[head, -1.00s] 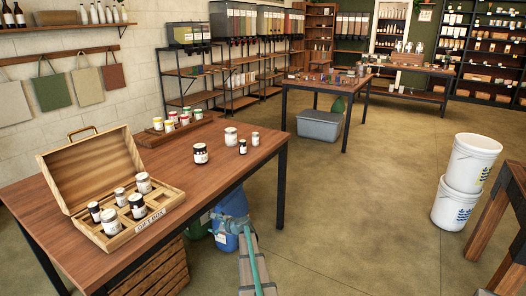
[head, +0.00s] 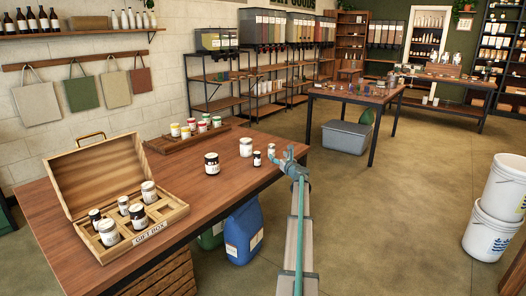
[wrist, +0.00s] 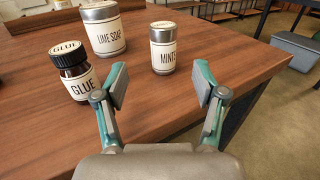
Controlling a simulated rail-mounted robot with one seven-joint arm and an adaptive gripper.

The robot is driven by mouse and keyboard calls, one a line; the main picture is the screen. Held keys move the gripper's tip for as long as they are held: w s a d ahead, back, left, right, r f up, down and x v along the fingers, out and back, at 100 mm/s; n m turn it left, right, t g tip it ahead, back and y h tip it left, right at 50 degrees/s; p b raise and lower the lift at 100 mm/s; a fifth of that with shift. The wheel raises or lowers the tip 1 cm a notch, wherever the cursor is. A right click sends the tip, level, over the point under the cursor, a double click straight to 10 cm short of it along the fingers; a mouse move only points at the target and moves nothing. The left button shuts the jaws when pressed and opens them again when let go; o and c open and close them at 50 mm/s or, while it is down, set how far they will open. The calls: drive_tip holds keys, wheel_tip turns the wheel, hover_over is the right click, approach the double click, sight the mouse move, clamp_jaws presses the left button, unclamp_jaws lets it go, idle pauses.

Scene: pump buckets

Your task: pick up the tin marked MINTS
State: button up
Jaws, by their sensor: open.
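The MINTS tin (wrist: 163,50) is a small upright cylinder with a silver lid and cream label. It stands on the wooden table near its right edge; in the head view it is the small tin (head: 271,149) just left of my gripper (head: 284,159). In the wrist view my gripper (wrist: 161,82) is open and empty, with its fingers pointing at the tin. The tin stands beyond the fingertips, roughly centred between them. A dark-lidded GLUE jar (wrist: 72,70) stands to its left, and a larger LIME SOAP tin (wrist: 103,30) stands to the left and farther back.
An open wooden gift box (head: 172,213) with several jars and tins stands on the table's left. A dark jar (head: 211,164) stands farther left of the tins, and a tray of jars (head: 160,146) is behind. A blue jug (head: 243,235) is below the table.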

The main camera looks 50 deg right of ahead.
sight(273, 150)
drive_tip(key=x, duration=0.4)
drive_tip(key=shift+s+d, duration=0.15)
drive_tip(key=shift+x, duration=3.1)
drive_tip(key=shift+s, duration=0.1)
drive_tip(key=c, duration=1.3)
drive_tip(key=shift+o, duration=0.2)
